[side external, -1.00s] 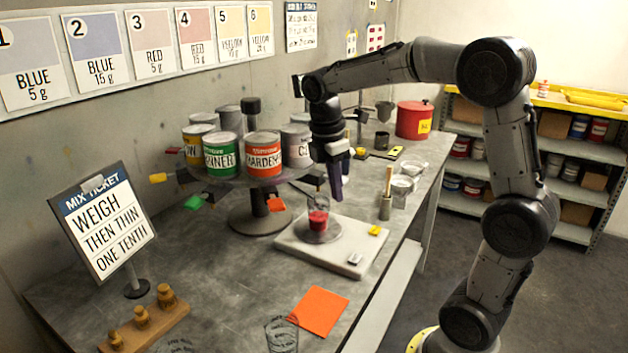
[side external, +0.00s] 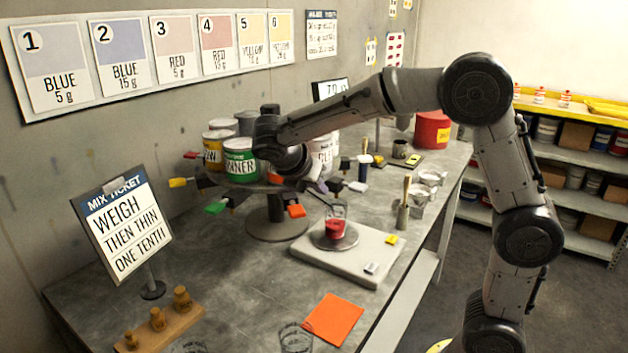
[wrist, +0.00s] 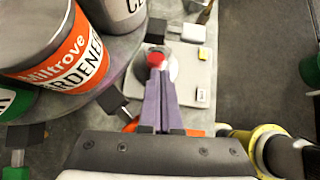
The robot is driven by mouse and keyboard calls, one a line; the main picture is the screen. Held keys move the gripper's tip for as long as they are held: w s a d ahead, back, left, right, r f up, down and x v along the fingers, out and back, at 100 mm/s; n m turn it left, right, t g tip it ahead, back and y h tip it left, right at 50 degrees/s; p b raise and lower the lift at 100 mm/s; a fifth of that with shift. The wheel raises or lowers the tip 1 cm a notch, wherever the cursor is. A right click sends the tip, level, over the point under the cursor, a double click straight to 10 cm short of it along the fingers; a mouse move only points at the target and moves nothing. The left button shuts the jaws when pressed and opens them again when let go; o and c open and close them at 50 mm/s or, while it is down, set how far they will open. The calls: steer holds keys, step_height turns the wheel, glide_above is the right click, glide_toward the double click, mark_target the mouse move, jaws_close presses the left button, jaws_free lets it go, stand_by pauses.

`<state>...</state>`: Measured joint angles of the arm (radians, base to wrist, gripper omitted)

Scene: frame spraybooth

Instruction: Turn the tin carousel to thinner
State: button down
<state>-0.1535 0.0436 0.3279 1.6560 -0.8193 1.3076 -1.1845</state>
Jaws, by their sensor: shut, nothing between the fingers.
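The tin carousel (side external: 276,208) stands on a round-based post, with coloured tabs around its rim. The green thinner tin (side external: 240,160) faces the front left; its edge also shows in the wrist view (wrist: 14,103). A yellow tin (side external: 213,152) is left of it. The orange hardener tin (wrist: 62,50) is mostly hidden behind my wrist in the side view. A "CL…" tin (side external: 325,150) is to the right. My gripper (wrist: 156,56) is shut and empty, just outside the carousel rim, beside a dark tab block (wrist: 110,99). I cannot tell whether it touches the block.
A scale (side external: 345,256) with a cup of red paint (side external: 335,229) stands below and right of the carousel. A mix ticket stand (side external: 120,225) and brass weights (side external: 158,318) are at the left front. Small cups and a brush pot (side external: 402,216) stand to the right.

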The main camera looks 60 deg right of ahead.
mark_target(336, 188)
steer(key=d+f, duration=0.1)
steer(key=d, duration=0.1)
steer(key=d+f, duration=0.1)
steer(key=d, duration=0.1)
steer(key=d+f, duration=0.1)
steer(key=d, duration=0.1)
steer(key=shift+w, duration=0.2)
steer(key=shift+d, duration=0.45)
steer(key=shift+d, duration=0.15)
